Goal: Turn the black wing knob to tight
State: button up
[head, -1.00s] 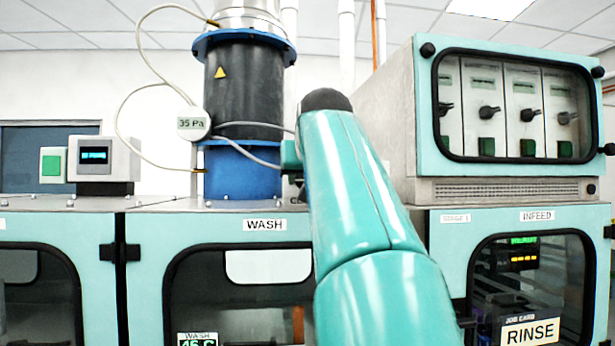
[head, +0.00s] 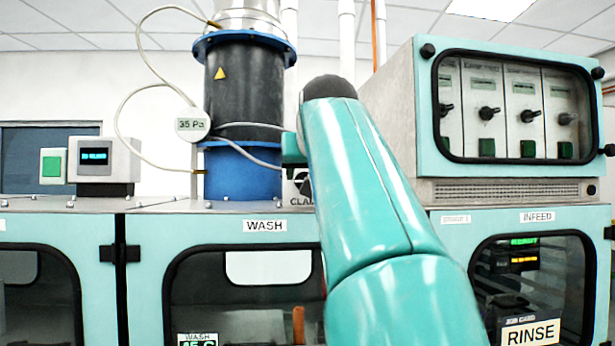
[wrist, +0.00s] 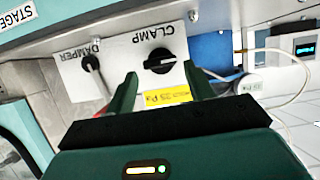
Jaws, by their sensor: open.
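The black wing knob (wrist: 160,62) sits on a white panel under the word CLAMP, which reads upside down in the wrist view. Its pale pointer bar lies roughly across the picture. In the head view the knob (head: 303,182) shows partly beside my arm. My gripper (wrist: 160,86) is open and empty, its two dark green fingers pointing at the panel on either side of the knob's line. They appear short of the knob, not touching it. In the head view only a bit of the gripper shows behind my arm.
A lever marked DAMPER (wrist: 92,63) stands beside the knob. A yellow label (wrist: 167,95) lies near the fingers. A teal-framed cabinet (head: 425,110) stands right.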

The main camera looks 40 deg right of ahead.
jog(key=v, duration=1.1)
jog(key=w+a+f+n+g+y, duration=0.15)
jog(key=a+f, duration=0.25)
jog(key=f, duration=0.5)
jog(key=w+a+f+n+y, duration=0.1)
jog(key=a+f+y, duration=0.1)
jog(key=a+f, duration=0.5)
jog(key=w+a+f+n+g+y, duration=0.1)
jog(key=a+f+n+y, duration=0.1)
jog(key=f, duration=0.8)
jog(key=s+a+f+g, duration=0.1)
jog(key=s+a+f, duration=0.2)
jog(key=f, duration=0.6)
jog(key=s+a+f+n+g+y, duration=0.1)
jog(key=s+a+f, duration=0.2)
jog(key=f, duration=0.6)
jog(key=s+a+f+n+g+y, duration=0.1)
jog(key=s+a+f, duration=0.2)
jog(key=f, duration=0.6)
jog(key=shift+s+a+f, duration=0.2)
jog(key=shift+s+a, duration=0.05)
jog(key=shift+a, duration=0.6)
